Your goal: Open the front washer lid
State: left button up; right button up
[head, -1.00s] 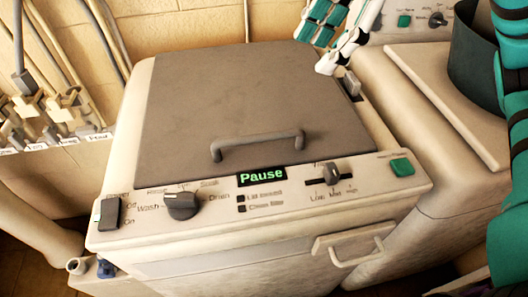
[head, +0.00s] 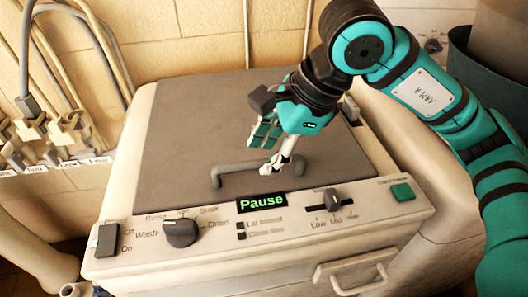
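The front washer has a dark grey lid (head: 190,120) that lies flat and closed on its top. A grey bar handle (head: 232,168) stands near the lid's front edge; its right part is hidden by my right gripper. My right gripper (head: 264,160) comes down from above over the handle's right part. Its fingers look apart, one with teal pads further back and a pale one nearer the front. I cannot tell whether they touch the handle. The washer's display (head: 262,202) reads "Pause" in green. My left gripper is not in view.
The front panel has a dark dial (head: 181,233), a power switch (head: 107,240), a slider (head: 333,198) and a green button (head: 402,192). A pale drawer handle (head: 358,280) sticks out in front. Taps and hoses (head: 60,130) are at the left wall.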

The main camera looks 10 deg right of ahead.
jog(key=shift+x, duration=0.95)
jog(key=shift+c, duration=0.3)
grip_shut()
jog(key=shift+r, duration=0.1)
